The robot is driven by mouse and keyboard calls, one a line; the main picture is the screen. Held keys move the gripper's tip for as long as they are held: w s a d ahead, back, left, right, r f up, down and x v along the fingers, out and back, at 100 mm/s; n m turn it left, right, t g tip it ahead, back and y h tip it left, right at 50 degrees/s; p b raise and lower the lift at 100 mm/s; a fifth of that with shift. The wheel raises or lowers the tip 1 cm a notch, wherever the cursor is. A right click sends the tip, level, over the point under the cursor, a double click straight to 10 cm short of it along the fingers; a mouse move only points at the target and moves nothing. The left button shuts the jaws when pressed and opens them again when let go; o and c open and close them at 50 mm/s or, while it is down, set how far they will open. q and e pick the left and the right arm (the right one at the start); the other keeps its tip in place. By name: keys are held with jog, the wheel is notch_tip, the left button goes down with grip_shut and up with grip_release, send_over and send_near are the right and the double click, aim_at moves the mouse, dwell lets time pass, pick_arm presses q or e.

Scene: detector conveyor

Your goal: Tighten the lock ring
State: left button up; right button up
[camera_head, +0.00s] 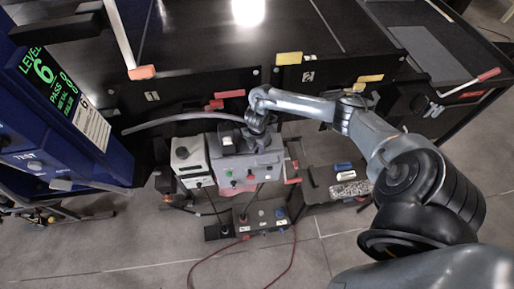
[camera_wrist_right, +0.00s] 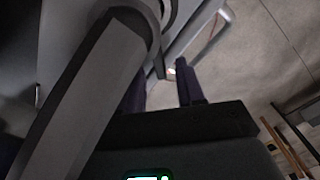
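My right gripper (camera_head: 257,125) is over the top of a grey box (camera_head: 250,166) with coloured buttons. It hides part of a dark fitting (camera_head: 228,140) on that box. I cannot make out the lock ring clearly in either view. In the right wrist view, the two dark fingers of my right gripper (camera_wrist_right: 162,92) stand apart, with pale floor showing between them. A big grey bar-like part (camera_wrist_right: 85,100) fills the left of that view, close to the fingers. My left gripper is not in view.
A smaller light grey box (camera_head: 190,160) stands left of the buttoned box. A grey hose (camera_head: 175,120) runs behind them. A blue cabinet (camera_head: 50,120) with a green display is at left. A low control box (camera_head: 262,217) with a red cable lies in front.

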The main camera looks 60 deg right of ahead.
jog(key=shift+f, duration=0.4)
grip_shut()
